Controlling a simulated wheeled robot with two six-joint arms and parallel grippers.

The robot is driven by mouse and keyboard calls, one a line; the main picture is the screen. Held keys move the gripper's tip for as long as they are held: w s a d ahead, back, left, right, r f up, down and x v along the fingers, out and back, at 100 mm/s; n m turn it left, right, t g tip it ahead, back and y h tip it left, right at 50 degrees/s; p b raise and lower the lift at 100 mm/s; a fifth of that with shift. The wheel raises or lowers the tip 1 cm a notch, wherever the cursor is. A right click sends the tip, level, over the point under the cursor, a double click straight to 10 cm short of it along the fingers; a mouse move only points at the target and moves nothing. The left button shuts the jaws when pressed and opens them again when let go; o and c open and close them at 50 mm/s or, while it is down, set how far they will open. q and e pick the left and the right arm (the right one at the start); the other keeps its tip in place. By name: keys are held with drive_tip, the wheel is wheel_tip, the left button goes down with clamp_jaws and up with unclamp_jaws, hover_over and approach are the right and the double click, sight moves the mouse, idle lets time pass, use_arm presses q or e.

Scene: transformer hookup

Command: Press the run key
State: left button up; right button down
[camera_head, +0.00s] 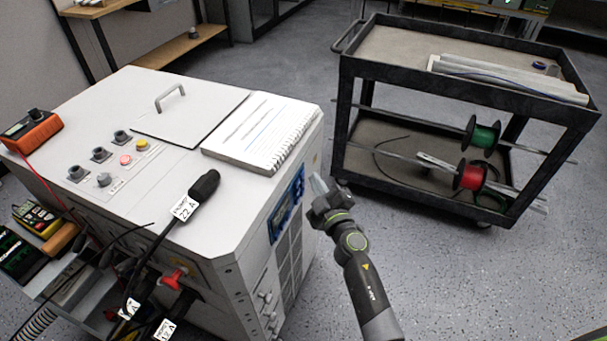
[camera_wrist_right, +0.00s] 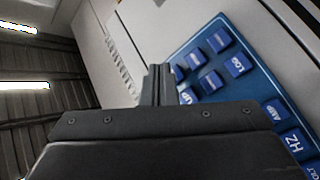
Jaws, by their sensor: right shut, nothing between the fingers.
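The blue keypad (camera_head: 287,207) is on the right side face of the white cabinet (camera_head: 235,215). In the right wrist view the keypad (camera_wrist_right: 252,88) shows several dark blue keys, among them a LOG key (camera_wrist_right: 237,65), an AMP key (camera_wrist_right: 275,111) and an HZ key (camera_wrist_right: 296,141). I cannot read a run key; part of the keypad is hidden behind my gripper. My right gripper (camera_head: 318,184) is shut and empty, with its tips close to the keypad's side face. In the right wrist view its fingers (camera_wrist_right: 155,86) overlap the keypad's left edge; I cannot tell whether they touch. My left gripper is not in view.
A spiral notebook (camera_head: 250,130) and a black cable plug (camera_head: 204,186) lie on the cabinet top. An orange meter (camera_head: 31,131) stands at its left edge. A dark cart (camera_head: 345,68) with green (camera_head: 485,136) and red spools (camera_head: 470,176) stands behind, right. Floor to the right is clear.

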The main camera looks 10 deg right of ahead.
drive_tip(key=shift+s+d, duration=0.1)
drive_tip(key=shift+s+d+p, duration=0.25)
drive_tip(key=shift+s+d, duration=0.45)
drive_tip(key=shift+d, duration=0.3)
drive_tip(key=shift+s+d+p, duration=0.2)
drive_tip(key=shift+s+d, duration=0.45)
drive_tip(key=shift+d, duration=0.35)
